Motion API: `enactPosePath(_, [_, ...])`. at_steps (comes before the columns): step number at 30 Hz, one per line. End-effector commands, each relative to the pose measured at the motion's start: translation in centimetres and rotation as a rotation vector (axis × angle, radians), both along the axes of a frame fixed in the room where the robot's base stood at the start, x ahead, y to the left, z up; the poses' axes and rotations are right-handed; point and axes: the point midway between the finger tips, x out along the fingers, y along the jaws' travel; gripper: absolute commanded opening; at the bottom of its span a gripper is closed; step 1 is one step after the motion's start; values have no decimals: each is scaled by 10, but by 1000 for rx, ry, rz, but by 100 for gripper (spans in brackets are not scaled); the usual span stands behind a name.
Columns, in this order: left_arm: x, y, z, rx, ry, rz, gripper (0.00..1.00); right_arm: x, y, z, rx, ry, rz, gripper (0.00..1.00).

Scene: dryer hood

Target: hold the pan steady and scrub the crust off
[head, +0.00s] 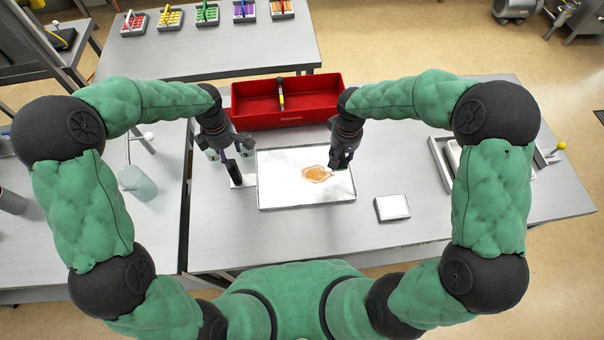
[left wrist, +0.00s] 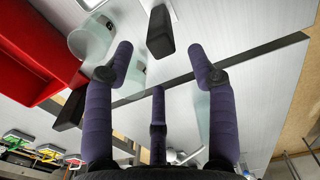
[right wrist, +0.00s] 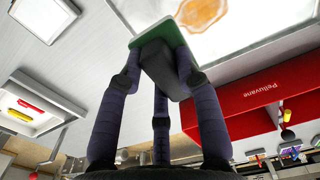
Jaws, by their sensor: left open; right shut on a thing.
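The pan (head: 280,193) is a shallow, pale rectangular tray lying flat on the table, with an orange-brown crust (head: 316,174) right of its middle. A black handle (head: 233,173) stands at its left side; it also shows in the left wrist view (left wrist: 160,33). My left gripper (head: 228,153) is open and empty near this handle, which lies beyond its spread fingertips. My right gripper (head: 340,162) is shut on a scrubber with a dark grip (right wrist: 160,60) and a green pad (right wrist: 182,45). It is over the pan's right part, near the crust (right wrist: 203,14). Whether the pad touches the pan, I cannot tell.
A red toolbox (head: 300,115) with a yellow-and-black tool stands just behind the pan. A small white square block (head: 392,207) lies to the right. Several coloured trays line the back table. The table front is clear.

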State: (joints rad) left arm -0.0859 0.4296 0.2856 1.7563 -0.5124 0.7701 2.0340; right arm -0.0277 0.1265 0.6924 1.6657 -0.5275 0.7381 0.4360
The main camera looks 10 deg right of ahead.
Motion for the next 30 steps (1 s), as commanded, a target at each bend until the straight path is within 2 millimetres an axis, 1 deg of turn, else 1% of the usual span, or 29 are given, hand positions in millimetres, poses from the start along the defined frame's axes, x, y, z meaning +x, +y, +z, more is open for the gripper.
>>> enactPosePath(1, [-1, 0, -10, 0, 3, 0, 57, 0, 0, -5, 0, 0, 0, 8])
enactPosePath(3, [0, 0, -19, 0, 2, -1, 57, 0, 0, -9, 0, 0, 0, 8])
enactPosePath(15, [0, 0, -69, 0, 1, -1, 57, 0, 0, -27, 0, 0, 0, 8])
enactPosePath(18, [0, 0, -78, 0, 1, -1, 57, 0, 0, -31, 0, 0, 0, 8])
enactPosePath(24, [0, 0, -90, 0, -1, -2, 57, 0, 0, -34, 0, 0, 0, 8])
enactPosePath(30, [0, 0, -92, 0, -1, -2, 57, 0, 0, -34, 0, 0, 0, 8])
